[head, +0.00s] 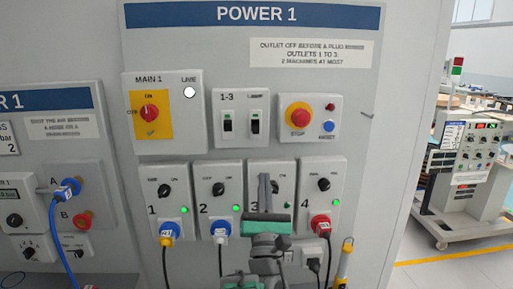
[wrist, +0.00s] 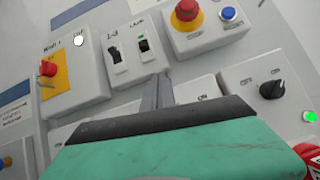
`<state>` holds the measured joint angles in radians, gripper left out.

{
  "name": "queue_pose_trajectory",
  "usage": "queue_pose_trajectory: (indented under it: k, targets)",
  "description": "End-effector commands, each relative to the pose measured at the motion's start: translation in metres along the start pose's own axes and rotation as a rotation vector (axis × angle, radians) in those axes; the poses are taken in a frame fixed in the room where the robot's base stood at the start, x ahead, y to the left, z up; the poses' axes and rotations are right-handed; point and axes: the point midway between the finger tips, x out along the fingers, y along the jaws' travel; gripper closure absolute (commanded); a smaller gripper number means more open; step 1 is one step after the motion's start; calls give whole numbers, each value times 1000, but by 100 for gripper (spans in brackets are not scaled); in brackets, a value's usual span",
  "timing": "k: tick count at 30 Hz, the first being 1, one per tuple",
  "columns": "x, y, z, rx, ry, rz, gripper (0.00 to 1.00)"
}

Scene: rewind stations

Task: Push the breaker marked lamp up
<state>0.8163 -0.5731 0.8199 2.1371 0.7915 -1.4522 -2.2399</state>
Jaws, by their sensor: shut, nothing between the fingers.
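The breaker marked lamp (head: 255,122) is the right one of two on a small white box (head: 241,143) under the POWER 1 sign. It also shows in the wrist view (wrist: 143,45), with a green spot near its top. I cannot tell surely whether its lever is up or down. The breaker marked 1-3 (head: 227,123) sits left of it. My gripper (head: 264,184) is shut and empty, in front of outlet box 3 and below the breaker box in the head view. In the wrist view the fingertips (wrist: 158,88) point up just below the box, seemingly apart from the lamp breaker.
Left of the breakers is the MAIN 1 switch (head: 149,113), and right are a red stop button (head: 299,115) and blue reset button (head: 328,127). Below are outlet boxes with knobs and plugged cables, including a blue plug (head: 220,229) and red plug (head: 321,224).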

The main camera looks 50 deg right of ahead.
Motion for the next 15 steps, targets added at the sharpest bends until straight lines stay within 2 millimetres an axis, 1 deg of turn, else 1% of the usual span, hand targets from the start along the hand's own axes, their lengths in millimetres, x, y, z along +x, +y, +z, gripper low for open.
queue_pose_trajectory:
  k: [1,4,12,15]
  targets:
    - [0,8,7,-65,-27,32,100]
    - [0,15,14,-134,-57,62,100]
    - [0,16,14,-136,-58,63,100]
    - [7,16,16,-135,-57,63,100]
